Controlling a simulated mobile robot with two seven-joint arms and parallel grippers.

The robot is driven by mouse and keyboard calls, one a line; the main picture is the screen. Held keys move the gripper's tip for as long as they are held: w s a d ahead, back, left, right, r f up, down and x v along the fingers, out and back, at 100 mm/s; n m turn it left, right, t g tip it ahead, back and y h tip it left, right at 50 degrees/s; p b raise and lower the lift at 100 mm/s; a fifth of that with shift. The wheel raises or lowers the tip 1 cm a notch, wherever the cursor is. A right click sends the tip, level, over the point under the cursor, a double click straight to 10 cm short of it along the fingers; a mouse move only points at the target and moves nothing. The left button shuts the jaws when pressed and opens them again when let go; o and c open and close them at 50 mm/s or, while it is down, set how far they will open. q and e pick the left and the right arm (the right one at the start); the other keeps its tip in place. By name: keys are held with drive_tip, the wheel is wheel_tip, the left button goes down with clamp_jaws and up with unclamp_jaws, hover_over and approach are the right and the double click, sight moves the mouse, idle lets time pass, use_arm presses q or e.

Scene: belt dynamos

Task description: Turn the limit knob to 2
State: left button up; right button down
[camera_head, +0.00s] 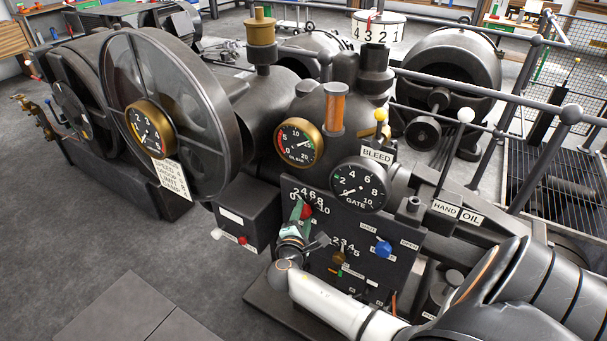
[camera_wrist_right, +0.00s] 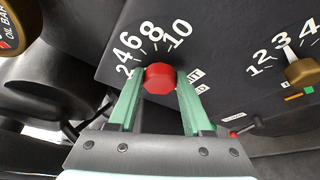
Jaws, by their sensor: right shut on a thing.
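The red knob (camera_wrist_right: 159,78) sits on a dark panel (camera_wrist_right: 215,60) under a white scale running 2, 4, 6, 8, 10. A partly hidden label beside it ends in "IT". My right gripper (camera_wrist_right: 160,82) has its green fingers on both sides of the knob and is shut on it. I cannot make out which number the knob points to. In the head view the red knob (camera_head: 306,211) shows just above my right gripper (camera_head: 300,215), and my wrist covers part of the panel. My left gripper is not in view.
A brass knob (camera_wrist_right: 303,71) with a 1-to-5 scale sits to the right on the panel. A blue knob (camera_head: 383,249) is farther right. Round gauges (camera_head: 358,184) stand above. Floor is clear at lower left.

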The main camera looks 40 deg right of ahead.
drive_tip(key=shift+c, duration=1.8)
unclamp_jaws()
drive_tip(key=v, duration=1.2)
drive_tip(key=shift+s+a+b, duration=0.2)
drive_tip(key=shift+b, duration=0.15)
